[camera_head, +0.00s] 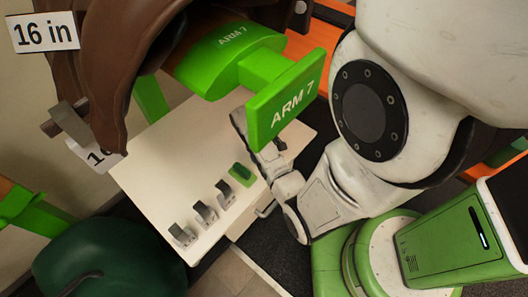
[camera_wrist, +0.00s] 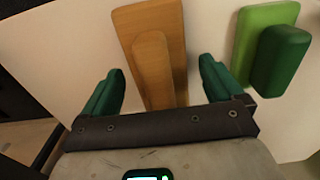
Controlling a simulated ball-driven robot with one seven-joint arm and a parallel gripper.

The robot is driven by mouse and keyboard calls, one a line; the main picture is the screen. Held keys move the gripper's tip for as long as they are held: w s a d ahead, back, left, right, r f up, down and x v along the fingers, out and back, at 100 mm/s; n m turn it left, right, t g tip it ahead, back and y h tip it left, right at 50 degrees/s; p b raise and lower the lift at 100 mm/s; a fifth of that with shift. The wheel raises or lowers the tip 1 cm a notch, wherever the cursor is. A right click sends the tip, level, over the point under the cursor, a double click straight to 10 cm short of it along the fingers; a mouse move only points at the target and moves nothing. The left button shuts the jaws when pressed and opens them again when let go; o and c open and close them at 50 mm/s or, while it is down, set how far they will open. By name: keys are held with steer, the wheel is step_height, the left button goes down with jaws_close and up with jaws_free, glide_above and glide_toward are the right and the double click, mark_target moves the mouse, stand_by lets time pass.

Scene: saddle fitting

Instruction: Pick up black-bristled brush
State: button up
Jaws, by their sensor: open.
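In the wrist view, a wooden piece with a flat tan back and a raised brown grip (camera_wrist: 152,60) lies on the pale table. It looks like a brush, but no bristles show, so I cannot tell their colour. My gripper (camera_wrist: 161,75) is open, its two green fingers apart on either side of the grip's near part. I see no clear contact. In the head view, the green ARM 7 sign and my arm hide most of this spot.
A light green piece with a dark green block (camera_wrist: 281,55) lies just right of my right finger. Several grey clip-like pieces (camera_head: 204,212) stand along the white table's (camera_head: 150,165) near edge. A green ARM 7 sign (camera_head: 287,98) and a brown saddle (camera_head: 125,60) overhang the table.

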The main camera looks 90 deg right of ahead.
steer(key=c, duration=1.3)
steer(key=shift+r, duration=0.1)
steer(key=shift+c, duration=0.2)
steer(key=shift+r, duration=0.1)
steer(key=shift+r, duration=0.3)
step_height(320, 180, up, 2)
steer(key=shift+r+p, duration=0.1)
steer(key=shift+p, duration=0.2)
steer(key=s+a+r, duration=0.1)
steer(key=s+r, duration=0.1)
steer(key=r, duration=0.1)
steer(key=s+a+r+p, duration=0.1)
steer(key=r, duration=0.1)
steer(key=shift+s+a, duration=0.1)
steer(key=shift+a, duration=0.2)
steer(key=s+a+r, duration=0.5)
steer(key=s+a, duration=0.1)
steer(key=s, duration=0.1)
steer(key=shift+s, duration=0.35)
